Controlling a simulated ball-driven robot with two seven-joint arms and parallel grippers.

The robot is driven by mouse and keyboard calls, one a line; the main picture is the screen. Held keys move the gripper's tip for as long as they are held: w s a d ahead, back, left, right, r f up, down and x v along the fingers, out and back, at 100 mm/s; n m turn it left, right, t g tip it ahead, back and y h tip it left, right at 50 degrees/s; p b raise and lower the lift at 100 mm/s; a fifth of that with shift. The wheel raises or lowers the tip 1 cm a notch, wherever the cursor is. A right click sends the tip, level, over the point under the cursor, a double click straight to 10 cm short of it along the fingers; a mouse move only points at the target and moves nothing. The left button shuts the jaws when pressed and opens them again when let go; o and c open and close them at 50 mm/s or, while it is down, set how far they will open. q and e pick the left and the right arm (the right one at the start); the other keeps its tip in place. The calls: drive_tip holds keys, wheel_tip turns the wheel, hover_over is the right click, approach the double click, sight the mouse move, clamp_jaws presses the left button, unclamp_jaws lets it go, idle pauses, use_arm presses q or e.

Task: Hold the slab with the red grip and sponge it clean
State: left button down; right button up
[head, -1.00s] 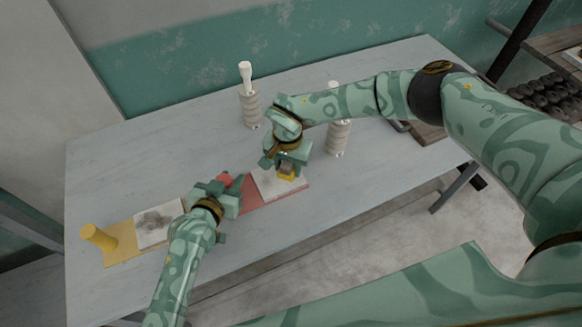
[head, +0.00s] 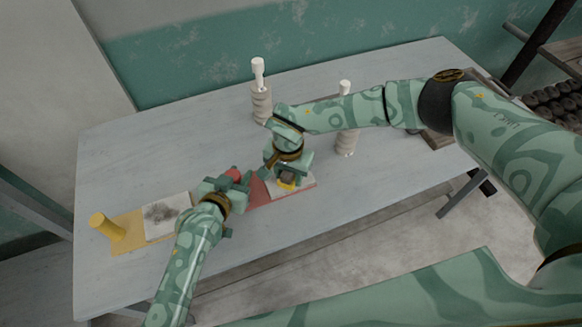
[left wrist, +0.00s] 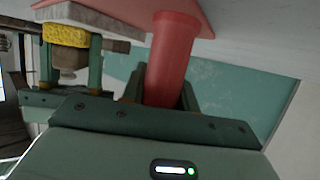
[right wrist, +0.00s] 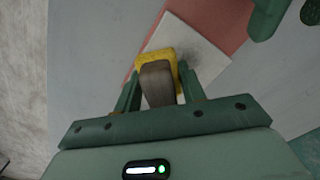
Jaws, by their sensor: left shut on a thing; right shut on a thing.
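The red grip (left wrist: 171,60) stands up from a red board (head: 258,195) and my left gripper (head: 232,178) is shut on it. A pale slab (right wrist: 205,62) lies on the red board, with a grey smudge on its surface in the right wrist view. My right gripper (right wrist: 158,90) is shut on the dark handle (right wrist: 157,83) of a yellow sponge (right wrist: 162,55). The sponge is at the slab and covers part of it; in the left wrist view the sponge (left wrist: 66,36) appears against the slab (left wrist: 100,22).
A yellow board (head: 128,238) with a yellow grip (head: 106,227) and a smudged slab (head: 165,215) lies at the left. Two ribbed pale holders with white-topped tools (head: 262,100) (head: 347,140) stand behind. The grey table (head: 150,150) is clear at the back left.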

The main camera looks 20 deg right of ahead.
sight(274, 175)
drive_tip(key=shift+w+a, duration=0.55)
drive_tip(key=shift+w, duration=0.25)
drive_tip(key=shift+w+a, duration=0.15)
drive_tip(key=shift+w, duration=1)
drive_tip(key=shift+a+r, duration=0.2)
drive_tip(key=shift+a, duration=0.1)
drive_tip(key=shift+s+a+f, duration=0.1)
drive_tip(key=shift+a+f, duration=0.25)
drive_tip(key=shift+a, duration=0.05)
drive_tip(key=shift+s+a, duration=0.1)
drive_tip(key=shift+a, duration=0.25)
drive_tip(key=shift+s+d+r, duration=0.15)
drive_tip(key=shift+s, duration=0.2)
drive_tip(key=shift+s+d, duration=0.1)
drive_tip(key=shift+s, duration=0.75)
drive_tip(key=shift+s+d, duration=0.1)
drive_tip(key=shift+s, duration=0.6)
drive_tip(key=shift+r, duration=4.1)
